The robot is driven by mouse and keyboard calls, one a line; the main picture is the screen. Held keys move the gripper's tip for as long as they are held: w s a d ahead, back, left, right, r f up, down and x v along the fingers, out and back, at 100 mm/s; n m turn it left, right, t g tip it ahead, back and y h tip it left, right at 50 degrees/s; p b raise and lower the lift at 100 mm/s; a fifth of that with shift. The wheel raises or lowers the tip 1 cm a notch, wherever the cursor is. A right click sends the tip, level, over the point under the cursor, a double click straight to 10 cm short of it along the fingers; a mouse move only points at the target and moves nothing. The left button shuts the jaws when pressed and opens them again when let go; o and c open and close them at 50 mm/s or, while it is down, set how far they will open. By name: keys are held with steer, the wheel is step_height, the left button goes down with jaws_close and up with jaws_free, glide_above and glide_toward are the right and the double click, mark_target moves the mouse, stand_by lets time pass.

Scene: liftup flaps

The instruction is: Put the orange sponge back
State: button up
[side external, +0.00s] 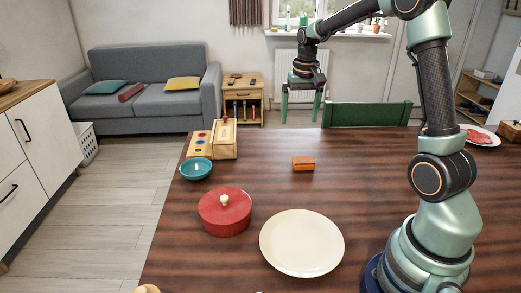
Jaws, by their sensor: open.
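The orange sponge (303,163) is a small block lying on the brown table, near the far edge and around the middle of the picture. My gripper (302,118) hangs above and behind it in the picture, pointing down, with its two green fingers apart and nothing between them. It is clear of the sponge. A light wooden box with flaps (224,139) stands at the far left of the table. Its front part has coloured round marks, and the taller part has a red knob on top. The inside of the box is hidden.
A teal bowl (196,168), a red lidded pot (225,211) and a cream plate (301,243) stand on the left and front of the table (370,180). A plate with red food (480,136) is at the far right. A green chair back (367,114) rises behind the far edge.

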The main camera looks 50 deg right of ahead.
steer(key=s+a+r+n+t, duration=0.2)
steer(key=s+a, duration=0.4)
steer(key=a, duration=0.4)
steer(key=s+a+r+n+t, duration=0.2)
steer(key=s+a+r+n, duration=0.2)
steer(key=s+a, duration=0.3)
steer(key=a+n, duration=0.1)
steer(key=a, duration=0.1)
steer(key=shift+a+r+t, duration=0.3)
steer(key=shift+a, duration=0.05)
